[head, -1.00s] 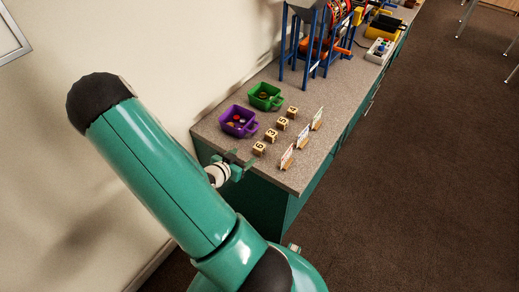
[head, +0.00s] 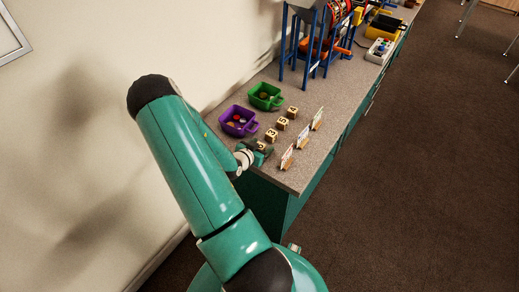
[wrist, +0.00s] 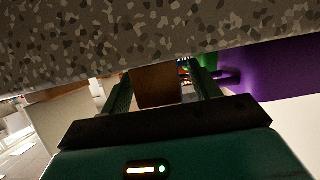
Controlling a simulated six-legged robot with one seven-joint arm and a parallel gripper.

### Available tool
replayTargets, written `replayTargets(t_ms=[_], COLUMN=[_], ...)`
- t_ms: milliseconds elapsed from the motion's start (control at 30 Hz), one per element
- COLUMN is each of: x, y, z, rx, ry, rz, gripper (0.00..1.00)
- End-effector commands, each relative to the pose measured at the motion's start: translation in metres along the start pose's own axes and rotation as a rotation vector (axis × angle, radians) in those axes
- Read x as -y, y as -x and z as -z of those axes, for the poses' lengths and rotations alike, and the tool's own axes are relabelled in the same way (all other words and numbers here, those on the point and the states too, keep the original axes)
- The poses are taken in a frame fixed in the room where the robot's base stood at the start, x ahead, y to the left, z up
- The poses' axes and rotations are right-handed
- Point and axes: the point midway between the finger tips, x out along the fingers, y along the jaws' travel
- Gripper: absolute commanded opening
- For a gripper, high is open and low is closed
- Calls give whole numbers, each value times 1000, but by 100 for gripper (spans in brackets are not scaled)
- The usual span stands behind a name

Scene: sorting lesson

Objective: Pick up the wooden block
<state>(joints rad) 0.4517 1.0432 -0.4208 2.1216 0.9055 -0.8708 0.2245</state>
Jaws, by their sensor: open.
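Several numbered wooden blocks stand in a row on the speckled counter (head: 228,108); one is the block marked 3 (head: 271,135). The nearest block (head: 261,146) is partly hidden by my gripper (head: 258,150) in the head view. In the wrist view, a brown wooden block (wrist: 156,86) shows between the two fingers of my gripper (wrist: 163,88). The fingers are open, one on each side of it. I cannot tell whether either finger touches it. The counter surface fills the top of that view.
A purple bin (head: 236,119) with small coloured things inside stands left of the blocks, close to the gripper. A green bin (head: 263,98) is behind it. Upright cards (head: 288,158) stand to the right near the counter edge. A blue-framed machine (head: 310,45) stands farther back.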

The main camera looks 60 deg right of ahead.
Motion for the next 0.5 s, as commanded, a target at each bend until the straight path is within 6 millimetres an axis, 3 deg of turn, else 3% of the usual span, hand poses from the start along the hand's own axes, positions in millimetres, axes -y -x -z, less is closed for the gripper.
replayTargets(t_ms=[267, 500], x=[0, 0], y=[-6, -6], z=[0, 0], rx=[0, -1], ry=[0, 0], rz=[1, 0], gripper=[62, 19])
